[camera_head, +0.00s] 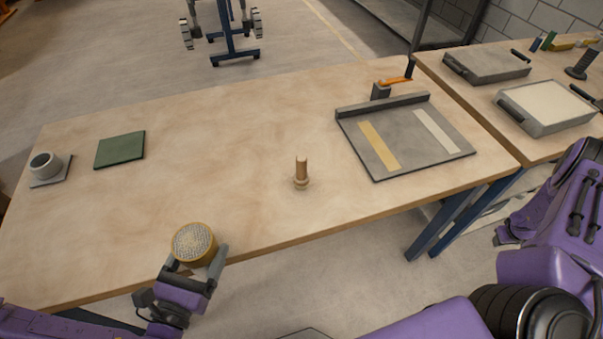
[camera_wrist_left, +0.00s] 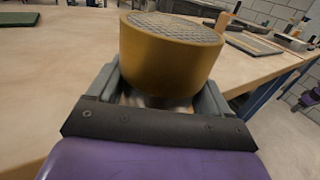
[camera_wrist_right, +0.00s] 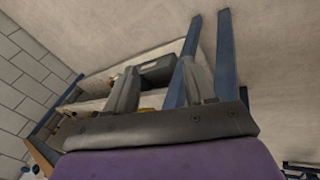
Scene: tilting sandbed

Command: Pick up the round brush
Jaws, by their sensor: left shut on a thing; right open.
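My left gripper (camera_head: 196,264) is shut on a short ochre drum (camera_head: 194,244) with a grey, mesh-like top, at the table's front left edge. In the left wrist view the drum (camera_wrist_left: 170,55) stands up between the fingers (camera_wrist_left: 160,92), its top facing up; its lower part is hidden. A small turned wooden piece (camera_head: 301,172) with a wider foot stands upright mid-table, apart from both grippers. I cannot tell for certain which of the two is the round brush. My right gripper (camera_wrist_right: 165,85) is open and empty, off the table with floor behind it.
A grey tray (camera_head: 455,158) with two pale strips and a crank lies at the right. A green pad (camera_head: 120,150) and a grey cup (camera_head: 45,166) on a plate are at the left. A second table (camera_head: 440,70) holds trays. The table's middle is mostly clear.

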